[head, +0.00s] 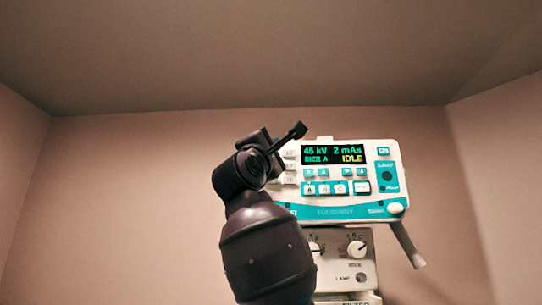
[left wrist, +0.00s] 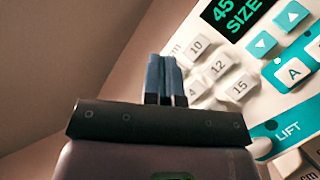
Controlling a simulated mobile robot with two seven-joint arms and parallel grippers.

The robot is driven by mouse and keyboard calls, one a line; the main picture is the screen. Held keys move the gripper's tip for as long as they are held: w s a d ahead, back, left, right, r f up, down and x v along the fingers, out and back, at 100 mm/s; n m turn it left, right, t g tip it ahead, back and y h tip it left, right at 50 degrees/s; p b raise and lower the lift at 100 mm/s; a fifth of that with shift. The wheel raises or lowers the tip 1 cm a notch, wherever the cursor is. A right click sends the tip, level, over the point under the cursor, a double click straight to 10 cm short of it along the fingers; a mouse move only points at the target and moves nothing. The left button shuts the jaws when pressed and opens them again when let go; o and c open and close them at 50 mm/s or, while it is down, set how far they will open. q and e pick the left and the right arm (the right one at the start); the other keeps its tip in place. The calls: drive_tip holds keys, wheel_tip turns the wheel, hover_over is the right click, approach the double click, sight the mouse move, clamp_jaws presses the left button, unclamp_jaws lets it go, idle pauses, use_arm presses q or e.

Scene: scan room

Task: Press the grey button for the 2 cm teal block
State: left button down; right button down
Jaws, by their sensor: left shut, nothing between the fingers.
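A white and teal console (head: 345,212) stands ahead, its display (head: 333,154) reading 45 kV, 2 mAs, SIZE A, IDLE. Left of the display are pale grey buttons (head: 290,180), partly behind my left gripper (head: 299,131). In the left wrist view, grey buttons read 10 (left wrist: 196,48), 12 (left wrist: 218,67) and 15 (left wrist: 240,87). My left gripper's fingers (left wrist: 165,77) are shut and empty, over the left part of this button group, hiding some buttons there. Whether the fingertips touch the panel cannot be told. No teal block is in view. My right gripper is not in view.
Teal arrow buttons (left wrist: 262,44) and an A button (left wrist: 293,73) lie right of the grey ones. A teal LIFT strip (left wrist: 285,132) is below. A lower unit with knobs (head: 357,248) stands under the console. Plain walls surround it.

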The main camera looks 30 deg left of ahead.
use_arm(q)
drive_tip(key=s+d, duration=0.1)
drive_tip(key=s+d+b, duration=0.1)
drive_tip(key=s, duration=0.1)
drive_tip(key=shift+s, duration=0.1)
drive_tip(key=shift+f, duration=0.1)
idle(1.0)
